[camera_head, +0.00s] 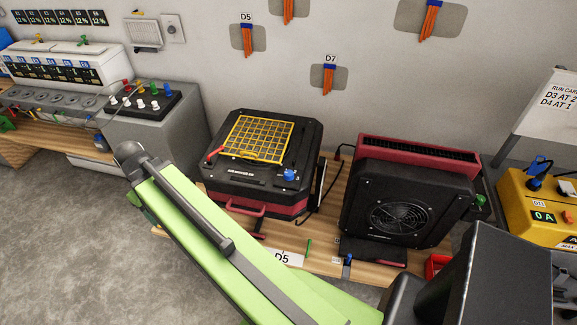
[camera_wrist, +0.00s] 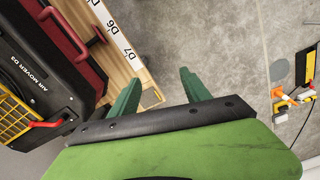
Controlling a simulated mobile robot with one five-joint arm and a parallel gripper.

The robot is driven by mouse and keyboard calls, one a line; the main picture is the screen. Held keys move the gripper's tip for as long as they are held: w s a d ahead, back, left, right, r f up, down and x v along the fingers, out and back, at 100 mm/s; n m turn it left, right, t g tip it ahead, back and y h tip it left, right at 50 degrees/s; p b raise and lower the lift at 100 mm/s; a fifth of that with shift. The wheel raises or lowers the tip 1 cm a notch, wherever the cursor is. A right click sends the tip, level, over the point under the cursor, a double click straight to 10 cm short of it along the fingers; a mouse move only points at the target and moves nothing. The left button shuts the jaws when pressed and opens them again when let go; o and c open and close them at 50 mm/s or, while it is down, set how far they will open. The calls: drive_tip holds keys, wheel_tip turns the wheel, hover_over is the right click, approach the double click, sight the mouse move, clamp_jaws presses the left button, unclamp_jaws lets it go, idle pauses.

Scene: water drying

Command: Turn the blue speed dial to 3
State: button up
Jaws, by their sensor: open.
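The blue speed dial (camera_head: 290,174) sits on the front right corner of a black and red air mover (camera_head: 218,178), with a small white 3 beside it. Its exact setting is too small to read. The dial is outside the wrist view, where the air mover (camera_wrist: 40,65) stands at the left, marked AIR MOVER D3. My gripper (camera_wrist: 161,78) is open and empty, its two green fingers apart over the bench edge and the grey floor. In the head view my green arm reaches across to the left of the air mover and hides most of the gripper.
A yellow grille (camera_head: 258,138) and a red lever (camera_head: 215,154) are on the air mover's top. A second black and red air mover (camera_head: 345,215) stands to its right. A yellow machine (camera_head: 520,205) is at the far right. Open floor (camera_head: 60,230) lies at the left.

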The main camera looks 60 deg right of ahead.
drive_tip(key=s+d+r+p, duration=0.2)
drive_tip(key=d+r, duration=0.1)
drive_tip(key=d, duration=0.6)
drive_tip(key=s+d+r+p, duration=0.2)
drive_tip(key=d+r, duration=0.1)
drive_tip(key=d, duration=0.6)
wheel_tip(320, 180, up, 5)
drive_tip(key=p, duration=0.5)
hover_over(288, 172)
drive_tip(key=shift+n, duration=0.3)
wheel_tip(288, 172, down, 18)
drive_tip(key=b, duration=1.7)
drive_tip(key=shift+s+b, duration=0.1)
drive_tip(key=shift+b, duration=0.3)
drive_tip(key=shift+r, duration=0.1)
clamp_jaws()
